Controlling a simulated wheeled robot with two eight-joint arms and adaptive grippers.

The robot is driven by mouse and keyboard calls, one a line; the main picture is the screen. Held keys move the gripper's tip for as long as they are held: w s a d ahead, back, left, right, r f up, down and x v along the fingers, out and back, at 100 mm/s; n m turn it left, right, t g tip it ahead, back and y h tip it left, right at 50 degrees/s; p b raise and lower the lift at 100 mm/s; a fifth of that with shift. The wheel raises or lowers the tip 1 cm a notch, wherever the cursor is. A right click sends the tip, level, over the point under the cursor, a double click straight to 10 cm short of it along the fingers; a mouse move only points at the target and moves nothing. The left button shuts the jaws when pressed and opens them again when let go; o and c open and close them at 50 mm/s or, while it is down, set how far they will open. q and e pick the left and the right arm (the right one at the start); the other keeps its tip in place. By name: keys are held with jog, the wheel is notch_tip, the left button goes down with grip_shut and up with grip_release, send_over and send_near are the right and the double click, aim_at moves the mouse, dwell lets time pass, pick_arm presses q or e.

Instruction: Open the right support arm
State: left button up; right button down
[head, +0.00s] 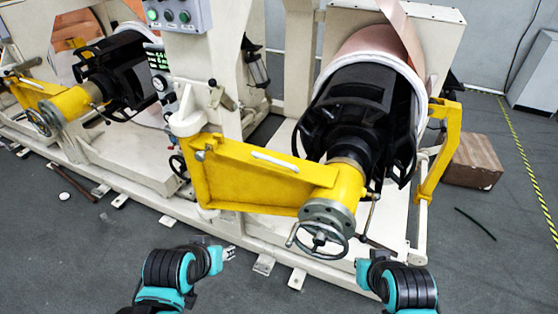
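The right support arm (235,172) is a big yellow beam. It runs from a cream hinge post (187,122) at its left to a round grey flange at its right end. A white handle (275,160) sits on its upper side. A spoked handwheel (321,239) is below the flange. The arm lies across the front of the black roller core (362,120). My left gripper (229,253) is below the beam, apart from it. My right gripper (361,265) is below and right of the handwheel, mostly hidden by its own wrist. Both are small in view; their finger opening is unclear.
A similar yellow arm (70,103) is on the left unit. A yellow bracket (437,150) stands right of the roller. A control box (178,12) with green buttons is above. A brown box (473,160) rests on the floor at right. The cream base rail spans the front.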

pick_arm(q)
jog(key=w+d+r+n+t+h, duration=0.1)
jog(key=w+d+r+n+h, duration=0.2)
jog(key=w, duration=0.4)
jog(key=w+d+n+h, duration=0.1)
jog(key=w+d+h, duration=0.1)
jog(key=w+d, duration=0.35)
jog(key=n+t+h+b, duration=0.3)
jog(key=n+h+b, duration=0.1)
jog(key=n+h, duration=0.1)
send_near(279, 161)
jog(key=x, duration=0.9)
jog(key=a+x, duration=0.1)
jog(key=x, duration=0.4)
jog(key=shift+w+f, duration=0.3)
jog(key=shift+f, duration=0.1)
jog(key=shift+c, duration=0.2)
grip_shut()
